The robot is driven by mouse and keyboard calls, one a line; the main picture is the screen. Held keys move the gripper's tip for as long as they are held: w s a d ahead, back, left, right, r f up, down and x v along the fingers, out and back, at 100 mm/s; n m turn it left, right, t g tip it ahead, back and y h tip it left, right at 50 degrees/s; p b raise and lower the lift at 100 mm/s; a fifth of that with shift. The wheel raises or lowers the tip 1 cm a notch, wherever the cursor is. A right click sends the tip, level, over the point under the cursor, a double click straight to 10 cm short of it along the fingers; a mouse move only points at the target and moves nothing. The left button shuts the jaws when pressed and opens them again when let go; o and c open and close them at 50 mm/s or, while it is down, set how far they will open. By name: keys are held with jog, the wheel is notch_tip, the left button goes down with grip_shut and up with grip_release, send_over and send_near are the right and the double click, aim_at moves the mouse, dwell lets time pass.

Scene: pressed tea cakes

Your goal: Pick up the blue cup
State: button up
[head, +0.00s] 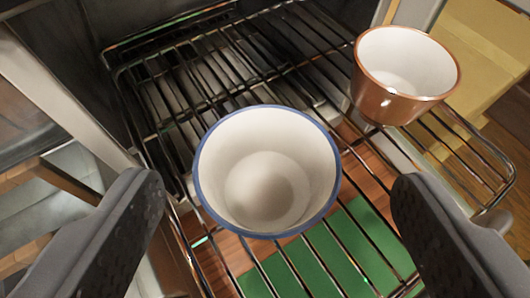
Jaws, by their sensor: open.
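The blue cup (266,172) stands upright on a wire rack, seen from above. Its rim is blue and its inside is white and looks empty; its outer wall is mostly hidden from this angle. My gripper (277,200) is open, with one dark grey finger at the lower left and the other at the lower right. The cup lies between and slightly beyond the fingertips, and I see gaps on both sides of it. Nothing is held.
A brown cup (385,105) with a white inside stands on the rack (225,65) at the upper right. The rack has thin dark bars with green and reddish-brown surfaces below. A pale upright edge (70,115) runs along the left. Yellow boxes (480,50) are at the upper right.

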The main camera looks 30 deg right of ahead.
aim_at(264, 133)
jog(key=shift+a+x, duration=0.1)
jog(key=shift+x, duration=1)
jog(key=shift+a+x, duration=0.15)
jog(key=shift+x, duration=1)
jog(key=c, duration=1)
jog(key=shift+w+r, duration=0.1)
